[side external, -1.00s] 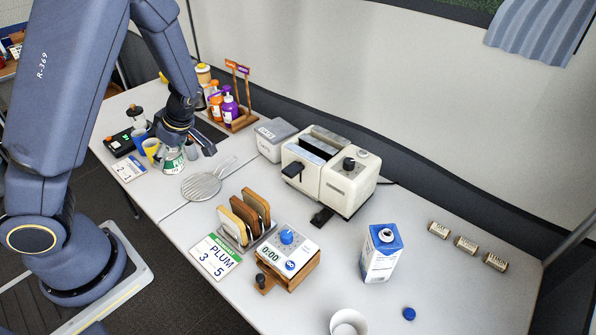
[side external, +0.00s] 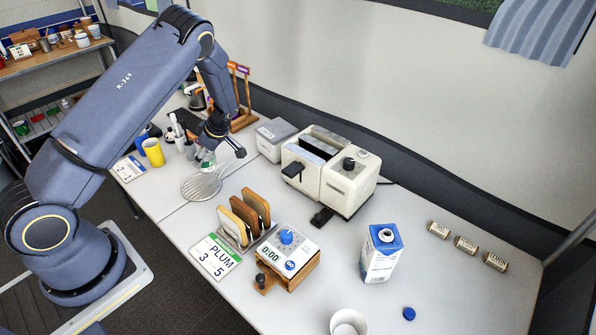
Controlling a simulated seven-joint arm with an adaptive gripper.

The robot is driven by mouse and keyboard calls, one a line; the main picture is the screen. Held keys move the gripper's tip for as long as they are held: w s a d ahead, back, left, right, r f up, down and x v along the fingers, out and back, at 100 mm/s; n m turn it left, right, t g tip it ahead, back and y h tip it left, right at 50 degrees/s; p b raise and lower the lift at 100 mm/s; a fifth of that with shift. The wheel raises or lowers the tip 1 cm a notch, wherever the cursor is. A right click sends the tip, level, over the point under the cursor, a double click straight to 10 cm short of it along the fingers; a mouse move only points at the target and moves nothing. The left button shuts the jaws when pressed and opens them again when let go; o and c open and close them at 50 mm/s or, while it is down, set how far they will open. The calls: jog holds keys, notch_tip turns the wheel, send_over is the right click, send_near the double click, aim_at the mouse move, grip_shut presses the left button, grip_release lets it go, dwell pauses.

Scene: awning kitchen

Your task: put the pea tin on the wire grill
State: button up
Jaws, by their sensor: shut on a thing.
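The pea tin (side external: 207,161), pale with some green, hangs in my gripper (side external: 209,150), which is shut on it. Much of the tin is hidden by the gripper. The wire grill (side external: 201,188) is a round mesh with a handle, lying flat on the table. The tin is at the grill's far edge in the picture, seemingly just above it; I cannot tell the exact gap.
A yellow cup (side external: 153,152) and other small items stand left of the gripper. A grey lidded box (side external: 275,139) and cream toaster (side external: 330,172) stand to the right. A toast rack (side external: 245,218) is close in front of the grill.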

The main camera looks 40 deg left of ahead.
aim_at(209, 164)
jog(key=shift+w+a+f, duration=0.1)
jog(key=shift+w+f, duration=0.1)
jog(key=shift+f, duration=1.55)
jog(key=shift+f, duration=0.1)
jog(key=shift+f, duration=0.1)
jog(key=o, duration=1.3)
jog(key=shift+f, duration=0.1)
jog(key=shift+c, duration=0.2)
